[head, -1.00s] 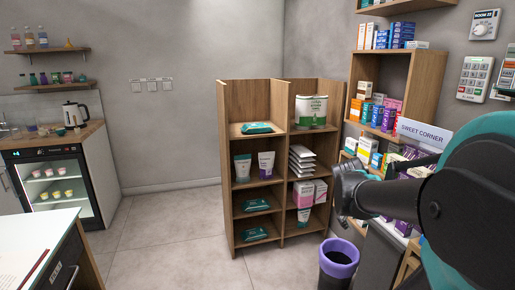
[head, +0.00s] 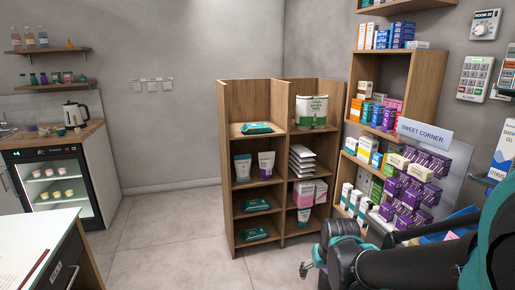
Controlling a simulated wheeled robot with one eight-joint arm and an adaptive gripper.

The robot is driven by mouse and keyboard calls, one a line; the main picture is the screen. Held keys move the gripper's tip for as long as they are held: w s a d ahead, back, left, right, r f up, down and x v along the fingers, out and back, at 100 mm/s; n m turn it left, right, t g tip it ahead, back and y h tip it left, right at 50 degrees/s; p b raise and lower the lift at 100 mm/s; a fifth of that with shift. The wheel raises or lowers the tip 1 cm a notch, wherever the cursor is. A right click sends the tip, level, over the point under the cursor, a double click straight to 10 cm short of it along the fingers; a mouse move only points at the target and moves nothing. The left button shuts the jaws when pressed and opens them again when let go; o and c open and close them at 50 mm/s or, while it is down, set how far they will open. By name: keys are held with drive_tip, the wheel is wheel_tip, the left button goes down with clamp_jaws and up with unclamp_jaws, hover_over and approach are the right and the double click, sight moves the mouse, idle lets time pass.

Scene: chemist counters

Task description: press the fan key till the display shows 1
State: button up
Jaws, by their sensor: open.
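My gripper (head: 312,262) is at the lower right of the head view, low in front of the shelves and pointing left. Its fingers are small in view; it is open and appears empty. A white wall unit (head: 486,25) marked ROOM 22, with a dial below its display, is at the top right. A white keypad (head: 474,78) marked ALARM is on the wall under it. I cannot make out a key labelled fan on either. My gripper is well below and left of both, touching neither.
A wooden shelf unit (head: 278,157) with packs stands mid-room. Stocked wall shelves and a SWEET CORNER sign (head: 425,134) are at right. A glass-door fridge (head: 52,185) is at left, a white counter (head: 35,240) at lower left. The floor (head: 165,250) between is clear.

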clamp_jaws()
idle(0.3)
